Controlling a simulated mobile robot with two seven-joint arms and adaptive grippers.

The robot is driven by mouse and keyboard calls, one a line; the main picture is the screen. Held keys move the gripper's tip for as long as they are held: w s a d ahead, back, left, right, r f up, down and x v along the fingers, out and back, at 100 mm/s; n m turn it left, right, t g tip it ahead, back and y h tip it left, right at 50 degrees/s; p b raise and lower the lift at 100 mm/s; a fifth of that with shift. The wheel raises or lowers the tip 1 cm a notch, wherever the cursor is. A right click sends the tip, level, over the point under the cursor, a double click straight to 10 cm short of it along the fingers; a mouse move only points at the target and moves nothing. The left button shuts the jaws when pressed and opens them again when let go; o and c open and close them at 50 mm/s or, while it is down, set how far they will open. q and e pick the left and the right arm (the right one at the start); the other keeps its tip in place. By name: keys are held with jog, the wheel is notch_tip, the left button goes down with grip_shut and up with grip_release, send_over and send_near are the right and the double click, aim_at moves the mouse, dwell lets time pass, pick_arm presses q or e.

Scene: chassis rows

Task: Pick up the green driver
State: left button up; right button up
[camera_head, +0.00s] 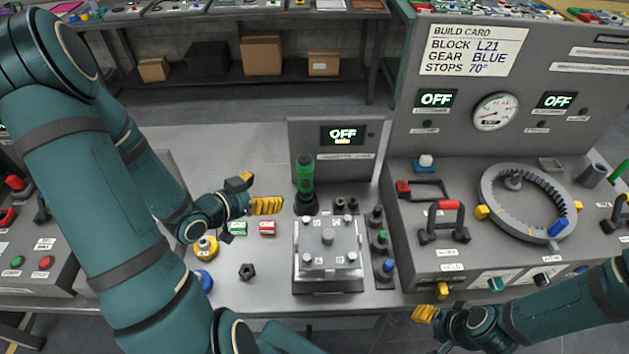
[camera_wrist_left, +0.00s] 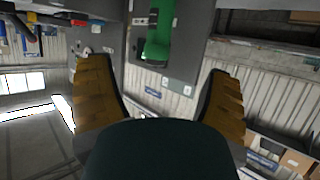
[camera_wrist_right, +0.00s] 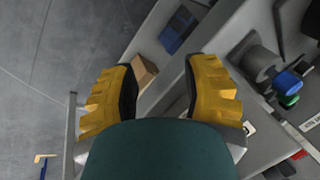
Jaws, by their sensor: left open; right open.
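The green driver (camera_head: 305,179) stands upright in a dark holder on the bench, in front of the small OFF display panel. It also shows in the left wrist view (camera_wrist_left: 159,32), ahead of the fingers and near the top edge. My left gripper (camera_head: 266,197) is open and empty, a little to the left of the driver and apart from it. Its yellow fingers (camera_wrist_left: 157,95) spread wide in its wrist view. My right gripper (camera_head: 425,314) is open and empty at the bench's front edge, far from the driver, and its fingers (camera_wrist_right: 158,90) show apart in its wrist view.
A grey block fixture (camera_head: 328,250) stands just in front of the driver. Knobs with green and blue tops (camera_head: 388,265) stand to its right. A ring gear station (camera_head: 490,212) fills the right side.

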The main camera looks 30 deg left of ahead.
aim_at(300, 179)
pick_arm(q)
jog(key=x, duration=0.3)
jog(key=b+x, duration=0.1)
jog(key=x, duration=0.5)
jog(key=shift+f, duration=0.4)
jog(key=shift+x, duration=2.9)
jog(key=shift+d, duration=0.1)
pick_arm(e)
jog(key=shift+w+f, duration=0.15)
jog(key=shift+f, duration=0.45)
jog(key=shift+w+f, duration=0.15)
jog(key=shift+f, duration=0.4)
pick_arm(q)
jog(key=shift+r, duration=0.1)
grip_shut()
